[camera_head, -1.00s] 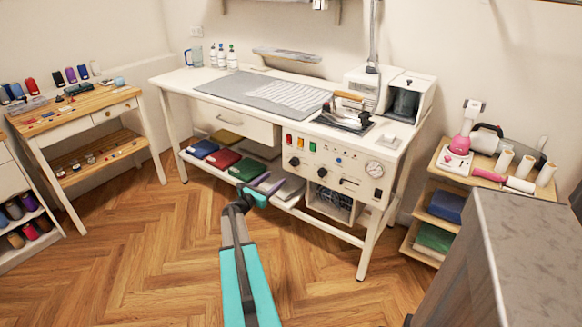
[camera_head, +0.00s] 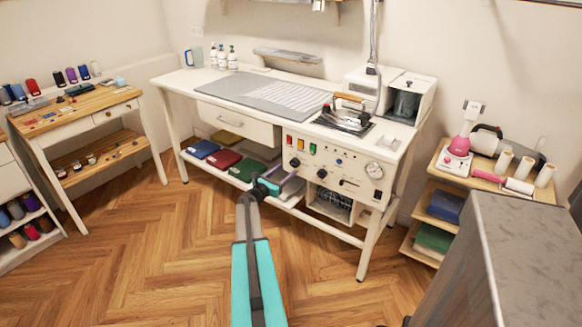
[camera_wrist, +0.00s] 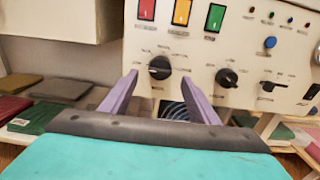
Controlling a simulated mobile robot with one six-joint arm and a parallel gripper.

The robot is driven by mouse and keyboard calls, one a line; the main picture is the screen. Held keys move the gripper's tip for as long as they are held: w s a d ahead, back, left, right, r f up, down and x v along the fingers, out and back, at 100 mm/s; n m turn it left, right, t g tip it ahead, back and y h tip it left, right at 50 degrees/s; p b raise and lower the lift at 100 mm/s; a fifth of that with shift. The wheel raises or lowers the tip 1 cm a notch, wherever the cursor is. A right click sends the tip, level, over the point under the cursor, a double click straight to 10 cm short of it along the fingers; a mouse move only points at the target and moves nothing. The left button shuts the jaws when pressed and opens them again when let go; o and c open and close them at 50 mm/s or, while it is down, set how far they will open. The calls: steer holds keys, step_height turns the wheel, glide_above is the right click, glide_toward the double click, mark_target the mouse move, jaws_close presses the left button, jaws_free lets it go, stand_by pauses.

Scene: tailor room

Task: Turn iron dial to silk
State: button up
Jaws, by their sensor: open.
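The ironing station's control panel (camera_head: 345,160) is a white front face under the table top. It carries a left black dial (camera_wrist: 160,68) and a second black dial (camera_wrist: 227,77) to its right. The left dial also shows in the head view (camera_head: 294,162). My gripper (camera_wrist: 159,80) is open, its two purple fingers pointing at the panel. In the wrist view the left dial appears between the fingertips, with no visible contact. The small labels around the dials are too blurred to read. The iron (camera_head: 347,113) rests on the table top.
Red, yellow and green switches (camera_wrist: 182,12) sit above the dials. A blue button (camera_wrist: 270,43) and a lever (camera_wrist: 272,84) are to the right. Folded fabrics (camera_head: 222,159) lie on the lower shelf. A grey cabinet (camera_head: 535,240) stands at right front. The wooden floor is clear at left.

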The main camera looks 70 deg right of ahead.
mark_target(292, 165)
steer(key=shift+p+x, duration=0.35)
steer(key=shift+x, duration=2.45)
steer(key=c, duration=1)
